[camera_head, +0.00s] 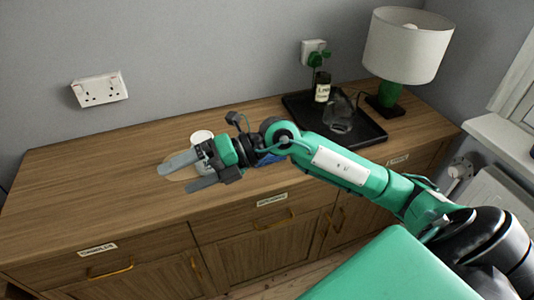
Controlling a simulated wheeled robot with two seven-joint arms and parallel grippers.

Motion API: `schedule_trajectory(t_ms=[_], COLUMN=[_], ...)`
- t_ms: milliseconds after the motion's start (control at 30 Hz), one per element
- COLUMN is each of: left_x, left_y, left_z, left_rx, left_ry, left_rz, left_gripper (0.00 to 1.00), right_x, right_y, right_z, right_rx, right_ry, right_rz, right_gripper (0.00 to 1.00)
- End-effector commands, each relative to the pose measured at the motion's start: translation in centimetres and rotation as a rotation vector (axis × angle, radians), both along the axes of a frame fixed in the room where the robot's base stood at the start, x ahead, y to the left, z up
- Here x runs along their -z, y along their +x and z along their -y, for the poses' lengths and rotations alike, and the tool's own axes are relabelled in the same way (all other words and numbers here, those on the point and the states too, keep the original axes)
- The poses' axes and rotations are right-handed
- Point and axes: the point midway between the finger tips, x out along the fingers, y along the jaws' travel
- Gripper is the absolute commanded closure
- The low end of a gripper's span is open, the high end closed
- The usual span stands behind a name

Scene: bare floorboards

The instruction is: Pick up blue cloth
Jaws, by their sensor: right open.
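A small patch of blue (266,161), which looks like the blue cloth, shows on the wooden cabinet top just below my right forearm. Most of it is hidden behind the arm. My right gripper (181,173) reaches in from the right above the cabinet top, its two grey fingers apart and pointing left. It is open, with nothing held between the fingers. The blue patch lies to the right of the fingers, behind the wrist. My left gripper is not in view.
A black tray (371,134) holds a dark bottle (322,88) and a glass vessel (341,114). A lamp (408,45) stands right. The cabinet top's left side is clear.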

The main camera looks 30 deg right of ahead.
Motion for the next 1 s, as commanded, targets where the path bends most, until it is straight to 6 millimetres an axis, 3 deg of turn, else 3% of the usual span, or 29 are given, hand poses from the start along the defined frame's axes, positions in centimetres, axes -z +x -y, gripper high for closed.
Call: schedule_trajectory(t_ms=[100, 200, 400, 500, 700, 1000], left_x=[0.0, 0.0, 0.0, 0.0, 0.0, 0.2], left_y=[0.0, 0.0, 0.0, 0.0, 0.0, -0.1], left_z=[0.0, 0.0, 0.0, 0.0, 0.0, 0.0], left_rx=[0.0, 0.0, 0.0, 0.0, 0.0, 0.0], left_ry=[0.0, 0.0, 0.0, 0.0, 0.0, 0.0], left_rz=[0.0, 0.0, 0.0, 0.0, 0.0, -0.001], left_gripper=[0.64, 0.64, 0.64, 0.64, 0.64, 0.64], right_x=[2.7, 4.1, 3.7, 2.7, 2.4, 7.6], right_y=[1.9, 3.7, 5.9, 6.2, 6.5, 8.5], right_z=[4.0, 8.8, 18.9, 22.4, 25.2, 25.6], right_rx=[0.029, 0.101, 0.319, 0.412, 0.493, 0.493], right_ry=[-0.334, -0.601, -1.011, -1.129, -1.22, -1.223], right_rz=[0.013, -0.004, -0.078, -0.114, -0.152, -0.155], right_gripper=[0.0, 0.0, 0.0, 0.0, 0.0, 0.0])
